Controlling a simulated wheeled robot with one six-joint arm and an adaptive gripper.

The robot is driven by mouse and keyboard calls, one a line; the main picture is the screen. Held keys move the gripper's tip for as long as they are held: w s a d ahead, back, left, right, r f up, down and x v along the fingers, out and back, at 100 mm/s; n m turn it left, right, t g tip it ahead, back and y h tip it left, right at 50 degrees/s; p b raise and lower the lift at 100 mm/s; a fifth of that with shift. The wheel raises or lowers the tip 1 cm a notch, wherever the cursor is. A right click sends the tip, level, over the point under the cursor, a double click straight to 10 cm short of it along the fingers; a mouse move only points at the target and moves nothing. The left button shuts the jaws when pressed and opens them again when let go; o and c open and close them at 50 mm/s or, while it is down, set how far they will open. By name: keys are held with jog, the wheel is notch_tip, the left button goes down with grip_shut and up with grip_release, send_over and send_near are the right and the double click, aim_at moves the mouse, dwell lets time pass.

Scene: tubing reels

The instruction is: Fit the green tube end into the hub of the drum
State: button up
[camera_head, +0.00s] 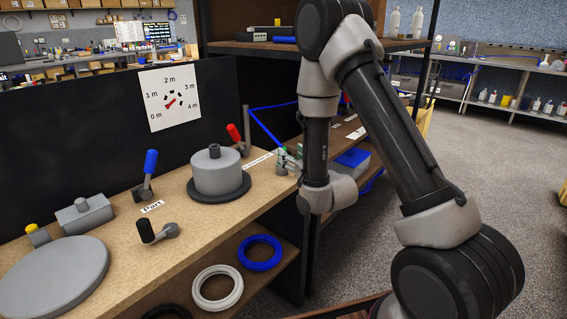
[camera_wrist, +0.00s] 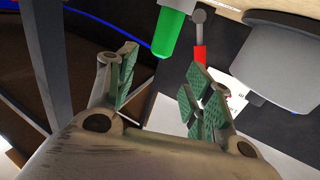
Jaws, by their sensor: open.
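The grey drum (camera_head: 217,174) stands on a black round base on the workbench, with a short hub (camera_head: 214,150) on top. The green tube end (camera_wrist: 172,32) hangs in from the top edge of the wrist view. My gripper (camera_wrist: 160,82) is open and empty, its green-padded fingers spread on either side below the tube end, apart from it. In the head view my gripper (camera_head: 289,160) is right of the drum; the tube end is hard to tell from the pads.
A red-handled lever (camera_head: 236,138) stands behind the drum, and blue (camera_head: 150,163) and black (camera_head: 146,230) ones to its left. A dial board (camera_head: 169,97) is behind. White (camera_head: 216,287) and blue (camera_head: 260,252) tubing coils lie on the shelf below.

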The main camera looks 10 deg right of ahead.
jog(key=x, duration=0.5)
jog(key=f+x, duration=0.1)
jog(key=x, duration=0.1)
jog(key=shift+w, duration=0.4)
grip_shut()
